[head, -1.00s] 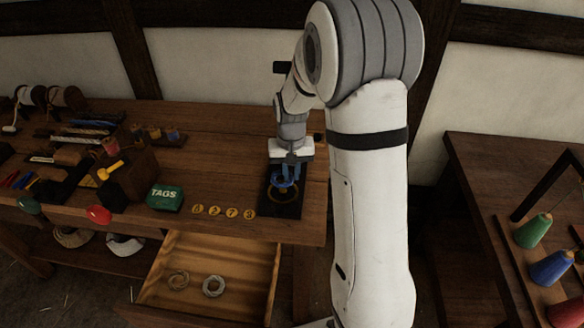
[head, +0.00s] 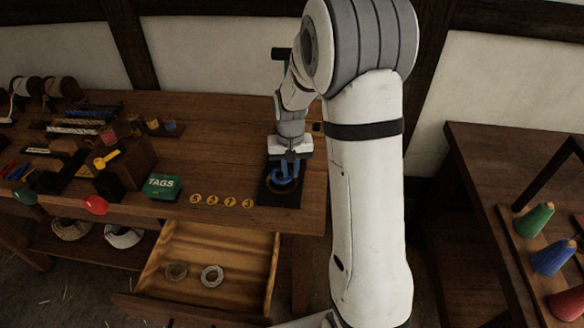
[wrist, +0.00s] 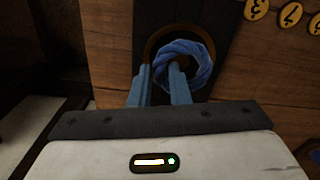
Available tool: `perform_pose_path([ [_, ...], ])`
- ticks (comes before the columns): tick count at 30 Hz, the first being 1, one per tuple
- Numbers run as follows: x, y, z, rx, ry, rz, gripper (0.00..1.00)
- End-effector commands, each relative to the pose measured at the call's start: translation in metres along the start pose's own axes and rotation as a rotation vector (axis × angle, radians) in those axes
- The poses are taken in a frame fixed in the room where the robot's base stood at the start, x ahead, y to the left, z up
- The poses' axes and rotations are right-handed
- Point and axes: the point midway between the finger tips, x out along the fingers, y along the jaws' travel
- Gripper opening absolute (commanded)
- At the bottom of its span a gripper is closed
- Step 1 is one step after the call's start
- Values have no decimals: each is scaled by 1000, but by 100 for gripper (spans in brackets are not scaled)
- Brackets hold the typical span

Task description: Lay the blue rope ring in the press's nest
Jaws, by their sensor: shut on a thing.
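The blue rope ring (wrist: 188,51) is pinched at its near side between the fingertips of my gripper (wrist: 160,70) in the wrist view. In the head view the ring (head: 284,186) and my gripper (head: 289,164) are over the dark press base (head: 287,200) at the bench's right end. The press's round nest (wrist: 155,40) shows as a brownish rim around and behind the ring, which looks slightly off to one side of it. I cannot tell whether the ring touches the nest. My fingers hide part of both.
Several yellow number discs (head: 213,200) and a green TAGS box (head: 162,187) lie left of the press. An open drawer (head: 208,262) below holds two pale rings (head: 212,276). Another bench with coloured cones (head: 552,258) stands at the right.

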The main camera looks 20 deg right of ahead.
Motion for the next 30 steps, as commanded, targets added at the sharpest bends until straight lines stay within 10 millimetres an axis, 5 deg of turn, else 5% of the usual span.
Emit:
perform_pose_path([
  [20, 21, 1, 0, 1, 0, 0, 0],
  [21, 20, 1, 0, 1, 0, 0, 17],
  [30, 20, 1, 0, 1, -2, 1, 41],
])
